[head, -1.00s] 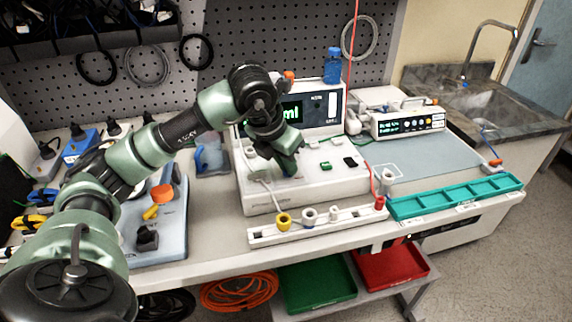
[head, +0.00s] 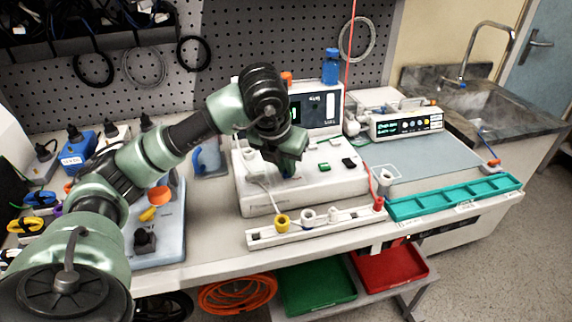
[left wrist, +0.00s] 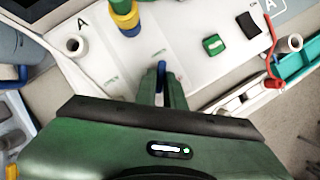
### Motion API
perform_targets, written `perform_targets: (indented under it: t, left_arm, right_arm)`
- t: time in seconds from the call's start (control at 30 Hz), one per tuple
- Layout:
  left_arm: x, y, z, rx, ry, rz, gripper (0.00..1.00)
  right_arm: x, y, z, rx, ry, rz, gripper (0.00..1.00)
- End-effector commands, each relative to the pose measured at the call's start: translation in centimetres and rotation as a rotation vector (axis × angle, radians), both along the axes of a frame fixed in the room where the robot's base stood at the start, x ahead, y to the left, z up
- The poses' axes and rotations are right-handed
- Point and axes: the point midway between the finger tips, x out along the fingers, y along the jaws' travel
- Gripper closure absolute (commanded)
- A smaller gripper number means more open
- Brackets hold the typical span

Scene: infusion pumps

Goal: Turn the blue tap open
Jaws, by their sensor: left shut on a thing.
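The blue tap (left wrist: 161,68) shows in the left wrist view as a small blue piece between the fingertips of my left gripper (left wrist: 162,80). The gripper is shut on it, and the fingers hide most of its shape, so I cannot tell how far it is turned. In the head view, my left gripper (head: 285,172) points down onto the top of the white pump station (head: 330,182). My right gripper is in neither view.
A green block (left wrist: 213,44) and a black block (left wrist: 249,25) sit on the station top. A white rail (head: 345,222) with coloured rings and a teal divided tray (head: 455,198) lie in front. A blue bottle (head: 331,66) stands behind.

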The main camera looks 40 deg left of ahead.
Motion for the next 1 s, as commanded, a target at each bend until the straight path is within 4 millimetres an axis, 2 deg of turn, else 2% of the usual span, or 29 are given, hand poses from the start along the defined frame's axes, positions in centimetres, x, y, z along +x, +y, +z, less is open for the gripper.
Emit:
perform_targets:
  t: [0.03, 0.1, 0.47, 0.57, 0.83, 1.0]
  left_arm:
    - [0.1, 0.1, 0.2, 0.0, -0.005, 0.005, 0.87]
    - [0.1, 0.1, 0.2, 0.0, -0.005, 0.004, 0.68]
    - [0.0, 0.0, 0.3, 0.0, -0.002, 0.001, 0.68]
    - [-0.4, -0.1, 1.3, -0.002, -0.005, 0.001, 0.68]
    - [-2.1, -0.4, 5.6, -0.001, -0.006, 0.001, 0.68]
    - [-2.8, -0.5, 7.1, -0.001, -0.004, 0.001, 0.68]
  right_arm:
    - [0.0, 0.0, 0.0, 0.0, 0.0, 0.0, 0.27]
    - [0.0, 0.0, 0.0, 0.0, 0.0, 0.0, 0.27]
    - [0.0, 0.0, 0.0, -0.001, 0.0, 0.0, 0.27]
    - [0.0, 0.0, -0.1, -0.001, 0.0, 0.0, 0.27]
    - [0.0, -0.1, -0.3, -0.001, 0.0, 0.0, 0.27]
    - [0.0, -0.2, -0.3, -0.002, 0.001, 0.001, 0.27]
